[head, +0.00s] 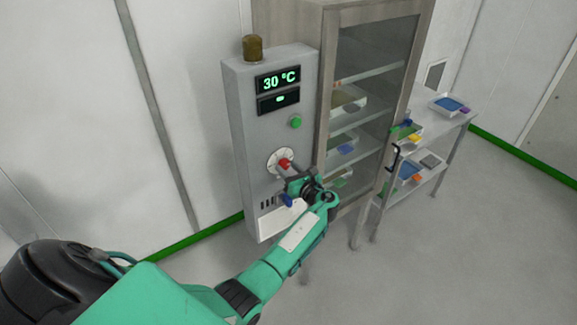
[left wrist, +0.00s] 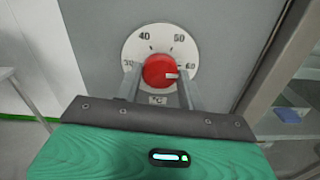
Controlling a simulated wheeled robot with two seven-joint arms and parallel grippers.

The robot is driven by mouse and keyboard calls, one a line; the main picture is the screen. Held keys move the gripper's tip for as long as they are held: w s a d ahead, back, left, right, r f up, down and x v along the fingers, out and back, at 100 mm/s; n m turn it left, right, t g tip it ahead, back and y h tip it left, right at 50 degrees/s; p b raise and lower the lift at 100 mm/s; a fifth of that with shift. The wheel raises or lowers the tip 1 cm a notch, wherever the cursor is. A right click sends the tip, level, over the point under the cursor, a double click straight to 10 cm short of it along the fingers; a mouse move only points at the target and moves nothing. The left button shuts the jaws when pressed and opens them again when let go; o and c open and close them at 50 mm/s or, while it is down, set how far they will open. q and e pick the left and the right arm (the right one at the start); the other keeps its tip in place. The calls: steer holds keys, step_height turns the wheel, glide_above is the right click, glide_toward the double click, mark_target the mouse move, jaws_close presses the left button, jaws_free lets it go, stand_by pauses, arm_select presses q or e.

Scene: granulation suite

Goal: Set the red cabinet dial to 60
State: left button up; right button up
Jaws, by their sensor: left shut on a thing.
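The red dial (head: 285,163) sits on a white round scale on the front of a grey control box. In the left wrist view the red dial (left wrist: 157,70) shows a white mark on its right side, pointing right toward the 60 on the scale plate (left wrist: 137,47). The scale reads 30, 40, 50, 60 from left to right. My left gripper (head: 290,172) is shut on the dial, one finger on each side. The display (head: 279,80) reads 30 °C. My right gripper is not in view.
The control box (head: 239,130) also has a green button (head: 296,122) and an amber lamp (head: 252,48) on top. A glass-fronted cabinet (head: 328,100) with trays stands beside it. A metal side table (head: 452,122) with trays is farther right. The floor in front is clear.

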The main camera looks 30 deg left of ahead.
arm_select(q)
steer(key=shift+m, duration=0.3)
steer(key=o, duration=1)
steer(key=shift+c, duration=0.2)
steer(key=shift+s+d+f, duration=0.15)
steer(key=shift+d, duration=0.2)
steer(key=b+v, duration=0.5)
steer(key=v, duration=0.8)
steer(key=shift+b, duration=0.3)
